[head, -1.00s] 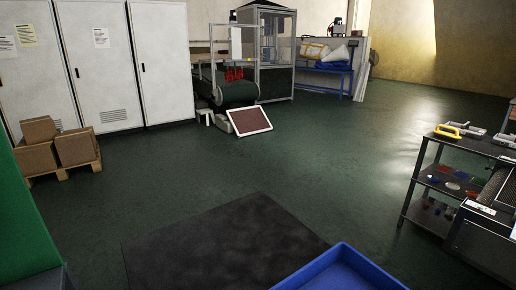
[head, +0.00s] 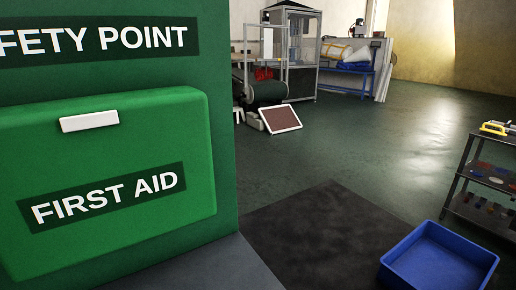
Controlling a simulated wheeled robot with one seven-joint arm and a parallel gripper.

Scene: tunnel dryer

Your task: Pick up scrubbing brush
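I cannot make out a scrubbing brush for certain. A yellow-handled item (head: 494,128) lies on top of the dark shelf cart (head: 462,180) at the right edge in the head view. It is too small to tell what it is. Small coloured items lie on the cart's lower shelves, also too small to name. My gripper is not in view.
A green first aid box (head: 110,180) on a green panel fills the left, close to me. A blue tray (head: 440,262) stands at the lower right beside a dark mat (head: 320,235). The green floor (head: 385,150) beyond is clear. A tilted framed screen (head: 280,119) leans near the conveyor.

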